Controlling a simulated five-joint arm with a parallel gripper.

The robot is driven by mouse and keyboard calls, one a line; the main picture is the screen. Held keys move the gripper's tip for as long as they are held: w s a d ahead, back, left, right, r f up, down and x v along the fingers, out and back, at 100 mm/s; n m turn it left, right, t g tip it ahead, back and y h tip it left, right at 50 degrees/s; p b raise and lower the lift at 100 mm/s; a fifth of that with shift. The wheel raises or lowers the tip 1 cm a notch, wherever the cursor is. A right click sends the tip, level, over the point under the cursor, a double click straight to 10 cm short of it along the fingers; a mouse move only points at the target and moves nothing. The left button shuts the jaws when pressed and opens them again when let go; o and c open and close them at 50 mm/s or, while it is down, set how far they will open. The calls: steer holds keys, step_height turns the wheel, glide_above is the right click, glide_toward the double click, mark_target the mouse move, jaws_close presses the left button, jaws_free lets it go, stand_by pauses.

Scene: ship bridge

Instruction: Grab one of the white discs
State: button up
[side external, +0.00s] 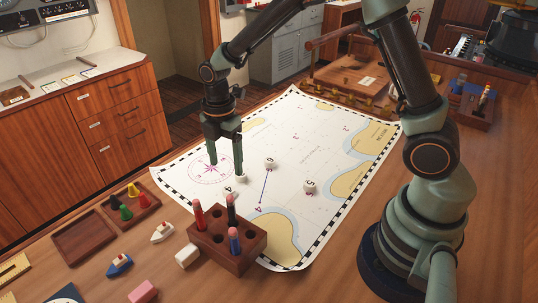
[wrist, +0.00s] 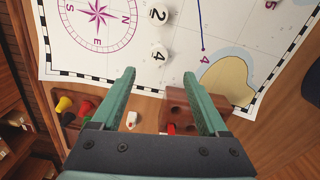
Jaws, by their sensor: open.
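Several white discs lie on the chart (side external: 300,130). One disc (side external: 230,188) bears a dark mark, and another (side external: 241,178) is partly hidden by a fingertip in the side view. Two more numbered discs, a middle one (side external: 270,162) and a right one (side external: 311,187), lie farther right. My gripper (side external: 226,170) is open and empty, pointing down over the chart close to the two left discs. A disc marked 2 (wrist: 157,16) lies farther out.
A wooden pen block (side external: 228,241) with red, black and blue pens stands at the chart's near edge. A tray of coloured pawns (side external: 128,208), small boats (side external: 162,232) and erasers (side external: 187,256) lie nearby. A wooden rack (side external: 350,85) stands at the far edge.

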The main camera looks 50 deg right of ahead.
mark_target(229, 188)
step_height(229, 188, down, 8)
steer(key=shift+w+d+f, duration=0.1)
steer(key=shift+w+f, duration=0.05)
steer(key=shift+f, duration=0.05)
stand_by(0.3)
jaws_close()
